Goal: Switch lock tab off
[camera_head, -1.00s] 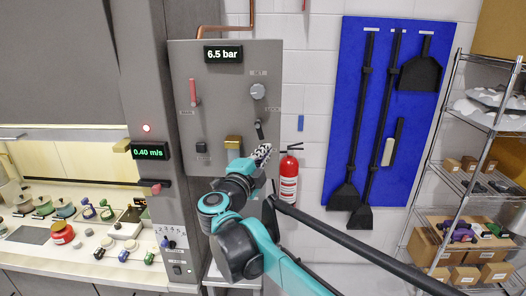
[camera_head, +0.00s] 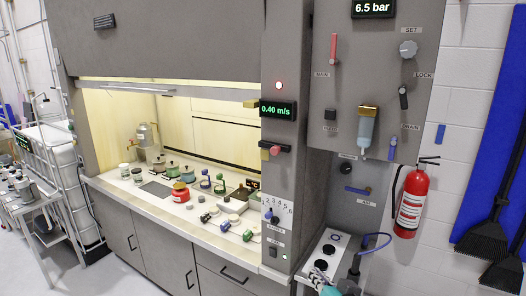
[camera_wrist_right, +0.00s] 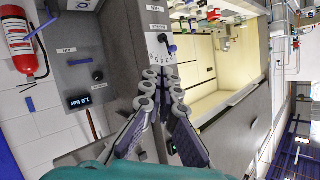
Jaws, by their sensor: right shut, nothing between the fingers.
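The grey panel (camera_head: 432,30) at the upper right of the head view carries a small black tab (camera_head: 404,97) just below the LOCK label. It hangs nearly upright under the round SET knob (camera_head: 408,49). Nothing touches it. My right gripper (camera_head: 319,272) shows at the bottom edge of the head view, far below the panel, with its arm mostly out of frame. In the right wrist view my right gripper (camera_wrist_right: 163,90) is shut and empty, with its fingertips close together. My left gripper is not in view.
A red lever (camera_head: 334,47), a gold-topped cylinder (camera_head: 367,125) and a blue lever (camera_head: 392,148) share the panel. A fire extinguisher (camera_head: 411,203) hangs to the right. A fume hood counter (camera_head: 150,210) with several jars and valves lies left.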

